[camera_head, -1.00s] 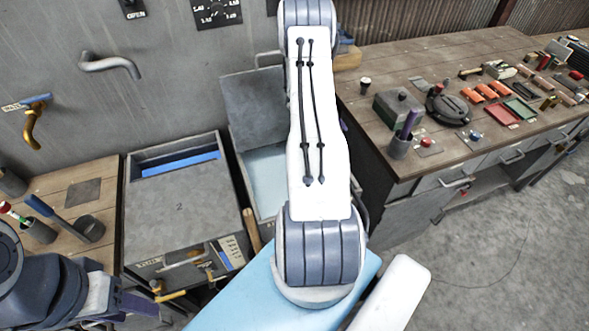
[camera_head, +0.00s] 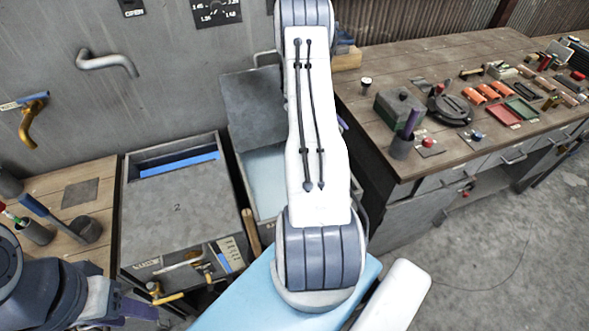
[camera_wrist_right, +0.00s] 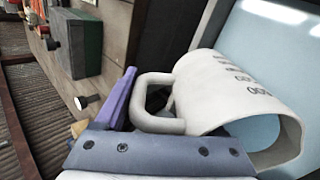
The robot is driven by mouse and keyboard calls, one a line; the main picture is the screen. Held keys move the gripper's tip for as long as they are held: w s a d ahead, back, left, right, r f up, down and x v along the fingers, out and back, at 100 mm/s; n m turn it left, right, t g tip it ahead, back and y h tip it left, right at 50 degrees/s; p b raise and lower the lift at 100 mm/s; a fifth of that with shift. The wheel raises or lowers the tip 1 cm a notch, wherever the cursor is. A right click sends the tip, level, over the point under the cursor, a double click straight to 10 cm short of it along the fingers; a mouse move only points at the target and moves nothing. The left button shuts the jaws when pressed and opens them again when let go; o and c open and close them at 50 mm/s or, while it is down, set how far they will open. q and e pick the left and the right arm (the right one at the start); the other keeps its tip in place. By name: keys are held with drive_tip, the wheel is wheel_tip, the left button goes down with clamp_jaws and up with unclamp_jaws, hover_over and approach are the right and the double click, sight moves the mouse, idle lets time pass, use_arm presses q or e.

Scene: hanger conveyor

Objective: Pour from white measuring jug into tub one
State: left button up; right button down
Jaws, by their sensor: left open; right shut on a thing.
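The white measuring jug (camera_wrist_right: 225,90) shows in the right wrist view, with dark printed marks on its side and light blue inside its mouth. It lies tilted in that picture, with its mouth at the lower right. My right gripper (camera_wrist_right: 122,98) is shut on the jug's handle (camera_wrist_right: 156,104). In the head view my right arm hides the jug and this gripper. The open tub (camera_head: 265,165), with a pale blue inside, is partly behind that arm; I see no number on it. My left gripper (camera_head: 138,312) is open at the lower left, apart from the tubs.
A closed tub marked 2 (camera_head: 178,208) stands left of the open one, with a tap at its front. A raised grey lid (camera_head: 254,105) stands behind the open tub. A cluttered workbench (camera_head: 440,165) is at the right, and a small wooden table (camera_head: 75,190) at the left.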

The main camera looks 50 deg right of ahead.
drive_tip(key=shift+r+h+b, duration=0.2)
drive_tip(key=shift+h+b, duration=0.2)
drive_tip(key=shift+b, duration=0.85)
drive_tip(key=shift+r, duration=0.1)
drive_tip(key=shift+b, duration=0.3)
drive_tip(key=shift+w+a+r+g+h+b, duration=0.15)
drive_tip(key=shift+g+h+b, duration=0.35)
drive_tip(key=shift+b, duration=1)
drive_tip(key=shift+a+h+b, duration=0.15)
drive_tip(key=shift+h+b, duration=0.35)
drive_tip(key=shift+b, duration=0.65)
drive_tip(key=shift+b, duration=0.4)
drive_tip(key=shift+a+r, duration=0.1)
drive_tip(key=shift+b, duration=0.3)
